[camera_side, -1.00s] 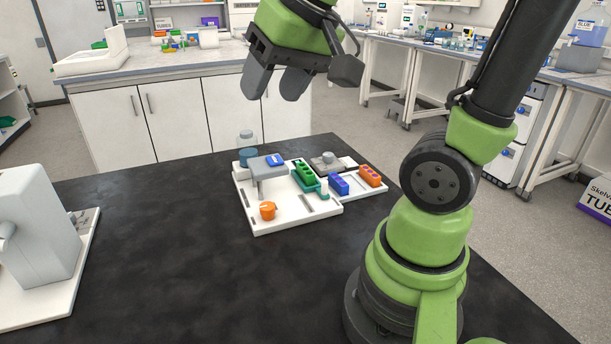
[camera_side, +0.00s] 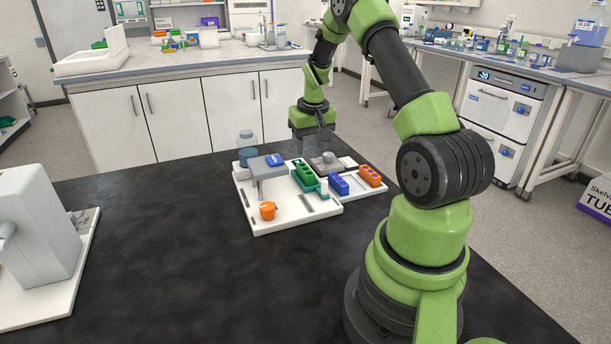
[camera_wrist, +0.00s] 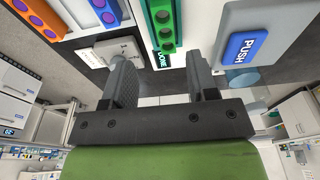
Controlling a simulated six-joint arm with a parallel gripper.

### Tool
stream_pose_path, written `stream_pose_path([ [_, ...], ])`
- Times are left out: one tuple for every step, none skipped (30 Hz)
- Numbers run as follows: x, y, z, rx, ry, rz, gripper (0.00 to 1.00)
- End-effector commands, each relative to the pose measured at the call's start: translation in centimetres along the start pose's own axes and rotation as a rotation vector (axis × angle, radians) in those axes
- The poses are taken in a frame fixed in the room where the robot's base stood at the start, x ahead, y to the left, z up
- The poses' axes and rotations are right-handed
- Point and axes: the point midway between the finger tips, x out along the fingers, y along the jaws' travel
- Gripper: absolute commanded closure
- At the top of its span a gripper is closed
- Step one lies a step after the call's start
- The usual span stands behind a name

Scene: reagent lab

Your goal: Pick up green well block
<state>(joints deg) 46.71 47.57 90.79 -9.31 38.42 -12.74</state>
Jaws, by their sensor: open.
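The green well block (camera_side: 304,178) sits upright on the white board (camera_side: 285,221), between the grey raised stand and the blue block. It also shows at the top of the wrist view (camera_wrist: 164,22), running away from the fingers, with round wells along it. My gripper (camera_side: 313,138) is low at the far side of the board, just behind the green block. In the wrist view its fingers (camera_wrist: 160,66) are apart and empty, one on either side of the line of the green block's near end. The block is not between them.
A grey stand with a blue PUSH button (camera_wrist: 247,45) is right of the green block in the wrist view. A blue block (camera_side: 339,183), an orange block (camera_side: 370,176) and an orange knob (camera_side: 267,210) are nearby. The black table front (camera_side: 160,270) is clear.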

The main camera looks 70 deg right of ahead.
Motion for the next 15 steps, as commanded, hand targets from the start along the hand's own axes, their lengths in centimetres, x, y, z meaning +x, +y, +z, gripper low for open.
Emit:
stream_pose_path([
  [0.8, 0.0, 0.0, 0.0, -0.002, 0.0, 0.47],
  [1.1, -0.1, 0.0, 0.0, -0.002, 0.0, 0.47],
  [1.4, -0.1, 0.0, 0.0, -0.001, 0.0, 0.47],
  [1.6, -0.1, 0.0, 0.0, -0.001, 0.0, 0.47],
  [1.8, -0.1, 0.0, 0.0, 0.0, -0.001, 0.47],
  [2.1, -0.1, 0.0, -0.001, 0.0, -0.001, 0.47],
  [2.4, -0.2, 0.0, -0.001, -0.001, -0.001, 0.47],
  [2.7, -0.3, 0.1, -0.001, -0.002, -0.001, 0.47],
  [3.3, -0.4, 0.1, -0.002, -0.002, -0.001, 0.47],
  [3.8, -0.5, 0.1, -0.001, -0.003, -0.001, 0.47],
  [4.3, -0.6, 0.1, -0.001, -0.003, -0.001, 0.47],
  [5.0, -0.7, 0.1, -0.002, -0.003, -0.001, 0.47],
  [5.4, -0.7, 0.1, -0.001, -0.003, -0.001, 0.47],
  [5.8, -0.7, 0.1, -0.001, -0.003, -0.001, 0.47],
  [6.2, -0.7, 0.1, -0.001, -0.001, -0.001, 0.47],
])
